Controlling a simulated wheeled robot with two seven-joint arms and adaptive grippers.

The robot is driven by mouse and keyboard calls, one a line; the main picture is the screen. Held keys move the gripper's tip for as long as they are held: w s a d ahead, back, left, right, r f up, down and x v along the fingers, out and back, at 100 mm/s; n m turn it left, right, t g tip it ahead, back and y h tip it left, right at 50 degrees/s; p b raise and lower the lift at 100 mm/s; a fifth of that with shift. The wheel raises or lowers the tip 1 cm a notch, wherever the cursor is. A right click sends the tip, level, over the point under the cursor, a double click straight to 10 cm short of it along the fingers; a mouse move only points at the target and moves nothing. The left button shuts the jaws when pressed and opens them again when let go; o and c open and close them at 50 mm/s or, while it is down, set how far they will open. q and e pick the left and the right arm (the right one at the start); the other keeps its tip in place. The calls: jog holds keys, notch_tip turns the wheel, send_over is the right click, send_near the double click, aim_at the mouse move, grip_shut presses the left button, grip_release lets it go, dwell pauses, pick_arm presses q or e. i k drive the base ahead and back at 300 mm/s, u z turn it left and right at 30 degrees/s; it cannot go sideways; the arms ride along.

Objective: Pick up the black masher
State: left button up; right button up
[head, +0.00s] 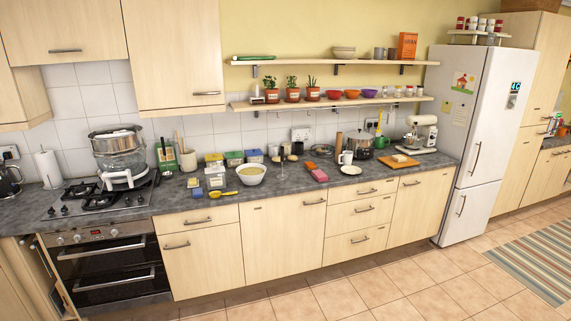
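I cannot make out the black masher for certain at this size. A small dark item (277,159) is on the grey worktop (230,204), behind and right of the white bowl (251,175). A thin upright item stands just in front of it, too small to identify. Other dark, handled shapes stand by the utensil pot (188,160) at the left. Neither of my grippers is in the head view.
A hob with a steamer (120,155) is at the left. Several boxes, a yellow ladle (223,194), a white plate (337,174), a board (397,161) and a mixer (421,132) crowd the worktop. A fridge (470,145) stands right. The tiled floor in front is clear.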

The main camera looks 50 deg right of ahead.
aim_at(282, 177)
jog(key=z, duration=1.8)
jog(key=i, duration=3.8)
jog(key=z, duration=0.3)
